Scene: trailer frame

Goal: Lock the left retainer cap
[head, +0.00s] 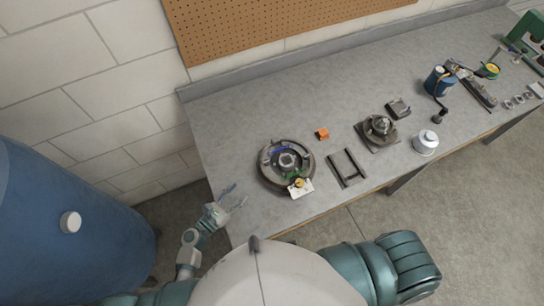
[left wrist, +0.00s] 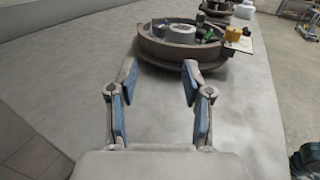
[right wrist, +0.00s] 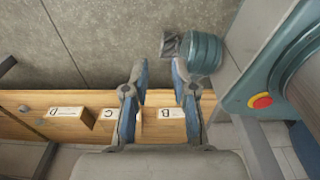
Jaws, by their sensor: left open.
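A round dark assembly (head: 265,174) with a raised rim lies on the bench. The parts are too small to tell which is the left retainer cap. My left gripper (head: 233,197) is open and empty at the bench's left end, short of the assembly and apart from it. My right gripper (right wrist: 160,72) is open and empty near the bench's front edge; its fingers do not show in the head view.
A blue drum (head: 60,235) stands left. Labels mark the wooden edge (right wrist: 20,118).

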